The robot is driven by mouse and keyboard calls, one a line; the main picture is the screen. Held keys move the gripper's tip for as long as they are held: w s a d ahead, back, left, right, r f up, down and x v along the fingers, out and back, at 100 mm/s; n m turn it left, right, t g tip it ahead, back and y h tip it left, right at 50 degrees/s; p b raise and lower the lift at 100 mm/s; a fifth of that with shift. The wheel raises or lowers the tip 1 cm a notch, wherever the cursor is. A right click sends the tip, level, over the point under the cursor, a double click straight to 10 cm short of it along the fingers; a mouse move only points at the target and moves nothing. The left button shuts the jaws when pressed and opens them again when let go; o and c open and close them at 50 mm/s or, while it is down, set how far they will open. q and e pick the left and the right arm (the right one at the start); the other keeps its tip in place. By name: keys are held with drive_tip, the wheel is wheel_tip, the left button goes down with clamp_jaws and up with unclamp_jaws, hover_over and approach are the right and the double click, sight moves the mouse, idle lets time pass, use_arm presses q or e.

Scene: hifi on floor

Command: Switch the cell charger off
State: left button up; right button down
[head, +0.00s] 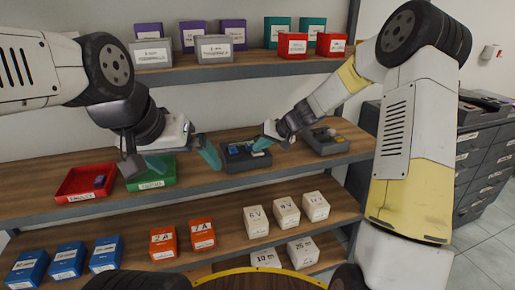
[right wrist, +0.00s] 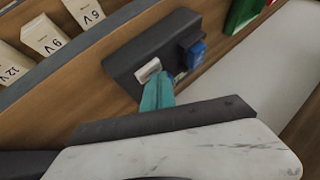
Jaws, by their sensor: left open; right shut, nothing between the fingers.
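A dark grey box (head: 243,167), which looks like the cell charger, sits on the middle shelf with a blue block in its top. In the right wrist view the charger (right wrist: 131,61) shows the blue block (right wrist: 192,54) and a small white switch-like part (right wrist: 148,70). My right gripper (head: 264,143) is shut and empty. Its teal tips (right wrist: 162,80) are right beside the white part; whether they touch it I cannot tell. The switch's position is unclear. My left gripper (head: 182,158) is open and empty, left of the charger and above the green bin.
A red bin (head: 75,190) and a green bin (head: 152,182) stand left of the charger. Another dark device (head: 322,146) stands to its right. Labelled boxes fill the shelf below, including cream ones (head: 256,222). The upper shelf (head: 225,70) overhangs at the back.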

sight(260, 153)
drive_tip(key=shift+f, duration=0.1)
idle(0.3)
drive_tip(key=shift+r, duration=0.4)
drive_tip(key=shift+r, duration=3.05)
